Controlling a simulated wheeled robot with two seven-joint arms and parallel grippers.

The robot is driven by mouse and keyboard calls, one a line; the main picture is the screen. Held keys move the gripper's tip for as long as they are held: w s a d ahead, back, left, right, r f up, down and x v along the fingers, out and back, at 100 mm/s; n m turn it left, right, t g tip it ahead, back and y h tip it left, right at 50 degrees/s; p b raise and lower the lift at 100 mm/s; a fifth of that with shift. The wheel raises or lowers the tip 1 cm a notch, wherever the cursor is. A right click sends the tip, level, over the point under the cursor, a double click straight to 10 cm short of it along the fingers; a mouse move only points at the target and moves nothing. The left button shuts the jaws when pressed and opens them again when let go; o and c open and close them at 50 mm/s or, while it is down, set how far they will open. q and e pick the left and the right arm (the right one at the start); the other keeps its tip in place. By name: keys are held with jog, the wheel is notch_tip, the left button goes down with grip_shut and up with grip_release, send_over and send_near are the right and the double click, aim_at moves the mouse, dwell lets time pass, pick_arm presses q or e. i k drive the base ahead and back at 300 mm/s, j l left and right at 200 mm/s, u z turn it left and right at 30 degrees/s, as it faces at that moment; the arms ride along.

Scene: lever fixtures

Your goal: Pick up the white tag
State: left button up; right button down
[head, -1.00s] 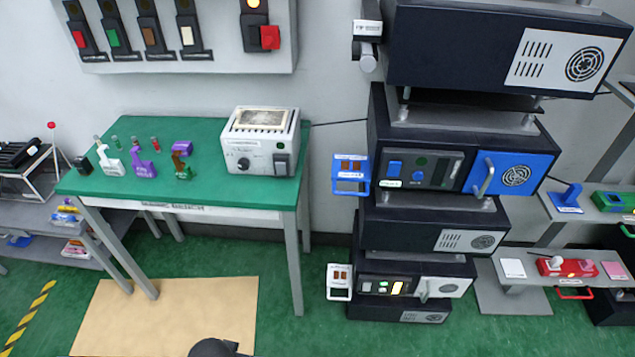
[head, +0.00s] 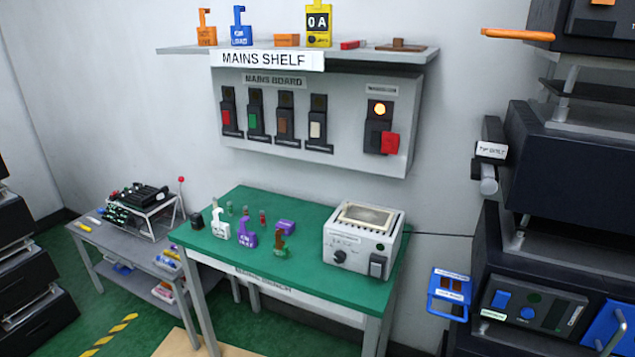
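The white tag (head: 221,228) stands upright near the left front part of the green-topped table, with a hook-like upper part and small dark lettering on its body. Neither of my grippers shows in the head view.
The green table (head: 300,272) also bears a white toaster-like device (head: 362,240) at its right. A mains board (head: 340,130) and the mains shelf (head: 385,55) hang on the wall above. Dark equipment racks (head: 520,200) stand at the right. A grey side table (head: 125,243) is at the left.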

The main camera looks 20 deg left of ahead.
aim_at(221, 229)
jog(key=u, duration=1.2)
jog(key=z, duration=1.5)
jog(key=u, duration=1.5)
